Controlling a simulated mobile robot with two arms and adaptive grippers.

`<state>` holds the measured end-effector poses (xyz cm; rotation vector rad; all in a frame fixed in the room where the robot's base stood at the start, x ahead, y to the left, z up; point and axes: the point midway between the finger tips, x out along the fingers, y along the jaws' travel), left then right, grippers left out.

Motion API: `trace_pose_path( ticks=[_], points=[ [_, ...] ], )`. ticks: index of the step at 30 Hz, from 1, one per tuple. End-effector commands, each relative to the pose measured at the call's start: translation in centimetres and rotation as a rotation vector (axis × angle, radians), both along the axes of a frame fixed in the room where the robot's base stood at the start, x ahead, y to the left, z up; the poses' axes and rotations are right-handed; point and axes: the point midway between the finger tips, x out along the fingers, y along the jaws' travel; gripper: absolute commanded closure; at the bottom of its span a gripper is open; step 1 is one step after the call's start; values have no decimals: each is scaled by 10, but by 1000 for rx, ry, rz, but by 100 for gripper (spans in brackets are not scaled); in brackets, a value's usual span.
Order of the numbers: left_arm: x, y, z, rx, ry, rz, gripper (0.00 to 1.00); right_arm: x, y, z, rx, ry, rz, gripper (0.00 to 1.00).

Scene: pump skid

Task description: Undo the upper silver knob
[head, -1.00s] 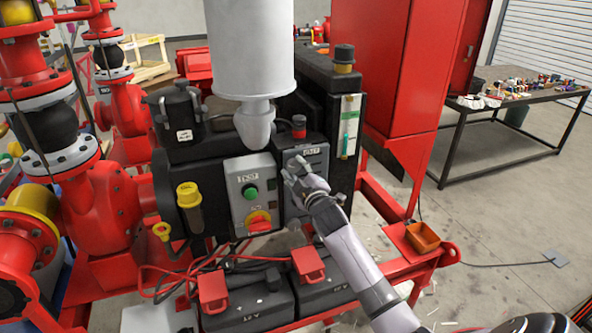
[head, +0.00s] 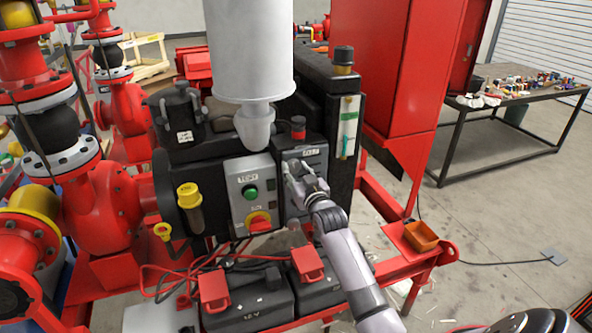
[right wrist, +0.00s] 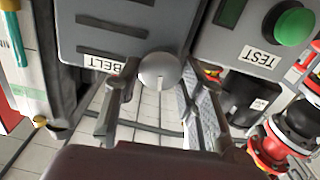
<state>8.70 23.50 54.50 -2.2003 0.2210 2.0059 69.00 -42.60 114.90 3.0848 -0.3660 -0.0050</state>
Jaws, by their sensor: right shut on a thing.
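The silver knob (right wrist: 158,70) is round with a slot-like line on its face. It sits at the edge of a grey panel (right wrist: 135,25) beside the BELT label in the right wrist view. My right gripper (head: 294,172) is at the front of that panel in the head view, shut on the knob, with a finger on each side of it. The gripper hides the knob in the head view. A second silver knob cannot be made out.
Left of the gripper is a grey box (head: 243,174) with a green TEST button (head: 250,192) and a red-yellow rotary switch (head: 259,221). A red-capped post (head: 298,129) stands above the panel. Black batteries (head: 251,300) with red clamps lie below. An orange tray (head: 421,236) is at right.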

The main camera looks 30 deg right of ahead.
Motion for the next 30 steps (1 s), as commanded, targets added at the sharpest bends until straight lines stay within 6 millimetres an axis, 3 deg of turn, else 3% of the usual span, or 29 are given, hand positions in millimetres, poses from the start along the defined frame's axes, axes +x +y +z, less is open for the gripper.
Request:
trace_pose_path(
  ticks=[12, 29, 30],
  points=[
    [0, 0, 3, 0, 0, 0, 62, 0, 0, -2, 196, -42, 0, 91],
    [0, 0, 4, 0, 0, 0, 62, 0, 0, -2, 226, -50, 1, 91],
    [0, 0, 4, 0, 0, 0, 62, 0, 0, -2, 226, -50, 1, 62]
  ],
)
